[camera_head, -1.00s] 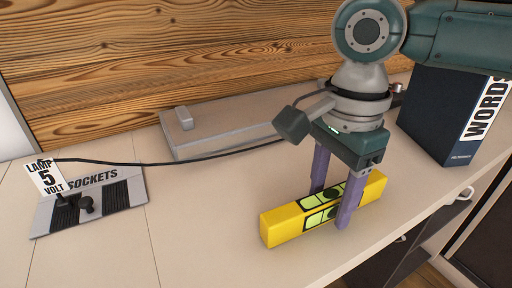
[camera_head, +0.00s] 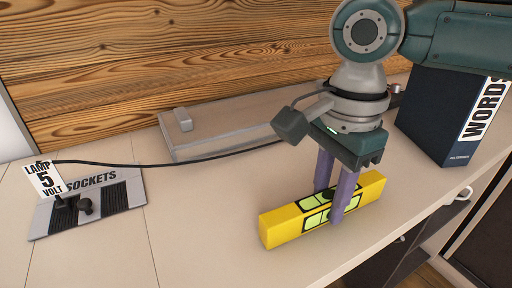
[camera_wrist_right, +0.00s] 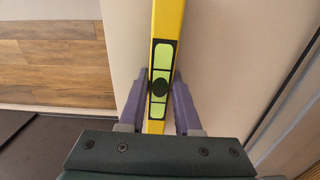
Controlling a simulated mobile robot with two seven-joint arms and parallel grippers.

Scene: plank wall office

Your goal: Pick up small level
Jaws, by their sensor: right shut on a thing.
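The small level (camera_head: 285,225) is a yellow bar with pale green vial windows, lying on the light countertop in the head view. My right gripper (camera_head: 334,204) comes down on it from above, with one purple finger on each long side near its middle. It is shut on the level. In the right wrist view the level (camera_wrist_right: 167,25) runs up the picture between the two fingers of the right gripper (camera_wrist_right: 158,90). The level's underside is hidden, and it appears to rest on the counter. My left gripper is not in view.
A socket panel (camera_head: 120,196) with a "LAMP 5 VOLT" tag (camera_head: 45,178) lies at left, with a black cable running from it. A grey flat box (camera_head: 220,140) is against the plank wall.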

